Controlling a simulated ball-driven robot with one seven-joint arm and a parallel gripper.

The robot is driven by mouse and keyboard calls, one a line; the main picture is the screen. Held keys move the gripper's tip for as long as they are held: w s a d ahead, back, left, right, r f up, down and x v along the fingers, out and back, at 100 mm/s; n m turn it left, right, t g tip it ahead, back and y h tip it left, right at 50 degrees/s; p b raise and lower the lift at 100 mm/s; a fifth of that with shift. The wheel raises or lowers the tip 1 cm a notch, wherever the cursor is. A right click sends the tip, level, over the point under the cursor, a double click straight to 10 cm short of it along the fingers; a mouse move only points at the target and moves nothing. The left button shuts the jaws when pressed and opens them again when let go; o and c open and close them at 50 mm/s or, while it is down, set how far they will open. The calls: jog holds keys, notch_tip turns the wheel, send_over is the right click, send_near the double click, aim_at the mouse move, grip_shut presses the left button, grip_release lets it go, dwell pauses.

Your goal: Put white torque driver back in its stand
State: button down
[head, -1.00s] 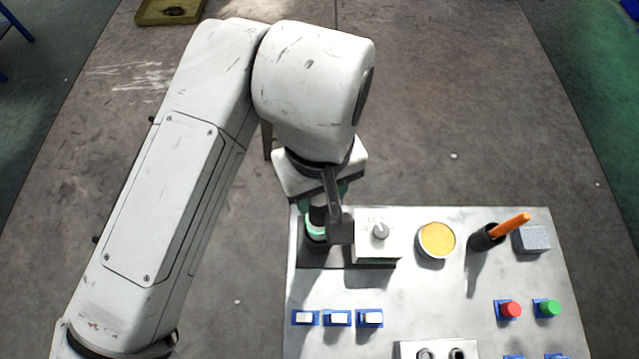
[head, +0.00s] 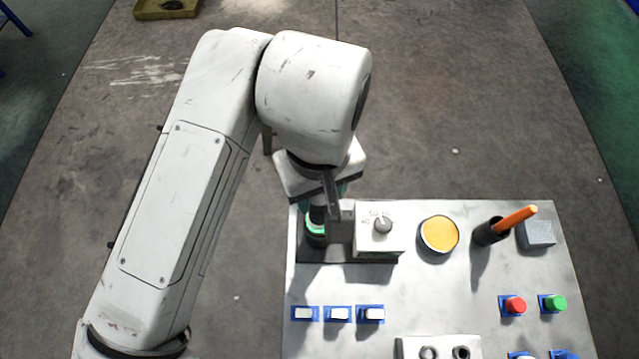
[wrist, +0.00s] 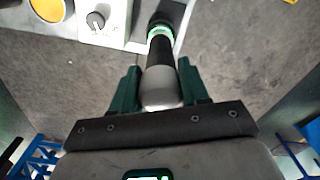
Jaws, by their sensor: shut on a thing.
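The white torque driver (wrist: 160,88) is between the two green fingers of my gripper (wrist: 157,70) in the wrist view. Its pale rounded end is near my palm and its dark shaft points away. My gripper is shut on it. The shaft lines up with a black round stand (wrist: 161,18) with a bright green ring. In the head view the stand (head: 315,240) is at the panel's back left corner, under my wrist. The driver's dark part meets the green ring there. I cannot tell how deep the tip sits, and my wrist hides most of the fingers.
A white box with a grey knob (head: 383,225) stands close right of the stand. Further right are a yellow-filled round dish (head: 439,234), a black holder with an orange stick (head: 515,220) and a grey block (head: 538,233). Switches (head: 338,314) and buttons (head: 515,305) are in front.

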jog(key=shift+c, duration=2.4)
grip_release()
jog(key=shift+f, duration=0.1)
jog(key=shift+r+p, duration=2.35)
jog(key=shift+r, duration=0.25)
notch_tip(320, 180, up, 11)
jog(key=shift+f+b, duration=0.15)
jog(key=shift+b, duration=0.25)
